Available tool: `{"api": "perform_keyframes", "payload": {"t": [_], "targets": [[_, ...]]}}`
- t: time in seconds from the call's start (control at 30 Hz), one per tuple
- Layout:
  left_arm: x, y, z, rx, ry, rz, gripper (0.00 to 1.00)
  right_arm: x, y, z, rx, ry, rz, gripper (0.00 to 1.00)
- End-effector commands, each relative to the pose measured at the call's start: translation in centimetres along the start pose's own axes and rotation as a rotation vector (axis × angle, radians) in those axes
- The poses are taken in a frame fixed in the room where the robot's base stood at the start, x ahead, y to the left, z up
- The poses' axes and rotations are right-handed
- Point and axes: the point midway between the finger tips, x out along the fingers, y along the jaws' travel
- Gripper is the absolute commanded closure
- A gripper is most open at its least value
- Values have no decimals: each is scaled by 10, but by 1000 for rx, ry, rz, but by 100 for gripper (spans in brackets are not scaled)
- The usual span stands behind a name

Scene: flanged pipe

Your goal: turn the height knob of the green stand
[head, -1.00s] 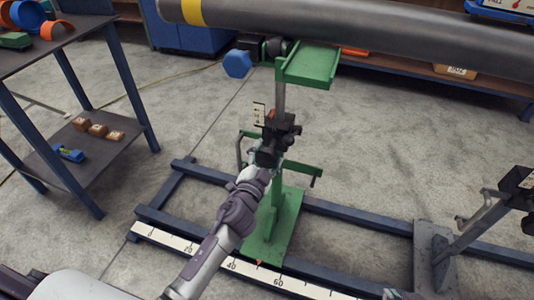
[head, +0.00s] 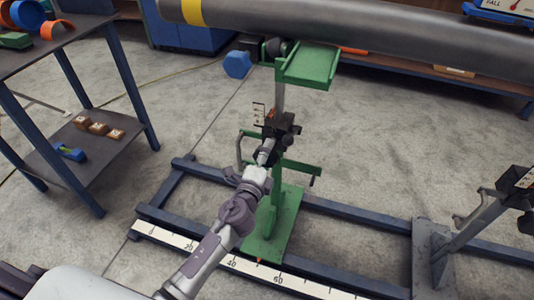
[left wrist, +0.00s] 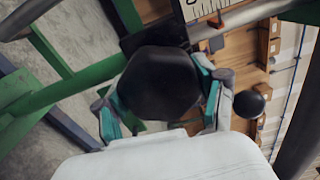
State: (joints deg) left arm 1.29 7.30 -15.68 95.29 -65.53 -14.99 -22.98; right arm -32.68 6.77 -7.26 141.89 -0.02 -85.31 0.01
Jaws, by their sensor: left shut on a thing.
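The green stand (head: 272,222) rises from the floor frame to a green cradle (head: 308,66) just below the pipe. A black block (head: 284,126) with a small white scale (head: 259,113) sits midway up its post. My left gripper (head: 266,154) is at this block from the front. In the left wrist view, my left gripper's teal-padded fingers (left wrist: 162,98) are on either side of a large black round knob (left wrist: 160,82), shut on it. The knob hides what is directly behind it. A smaller black ball (left wrist: 249,103) is to the right. My right gripper is not in view.
The grey pipe (head: 370,35) with a yellow band crosses the top. A grey stand (head: 433,262) is at the right on the same blue rail frame (head: 345,217). A ruler strip (head: 210,253) runs along the front. A shelf table (head: 45,55) stands at left.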

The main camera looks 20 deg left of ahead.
Motion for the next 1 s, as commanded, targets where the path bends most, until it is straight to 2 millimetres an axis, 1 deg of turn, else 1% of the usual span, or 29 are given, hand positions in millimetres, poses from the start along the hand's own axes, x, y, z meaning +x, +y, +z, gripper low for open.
{"api": "perform_keyframes", "payload": {"t": [0.13, 0.4, 0.63, 1.0], "targets": [[0, 0, -1, 107, 3, 1, 65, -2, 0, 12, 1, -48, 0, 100], [0, 1, -1, 233, 3, 1, 65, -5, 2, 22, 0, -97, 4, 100], [0, 2, -1, 276, 3, 1, 65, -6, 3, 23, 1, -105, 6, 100], [0, 2, -1, 280, 3, 2, 65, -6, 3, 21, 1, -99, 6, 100]]}}
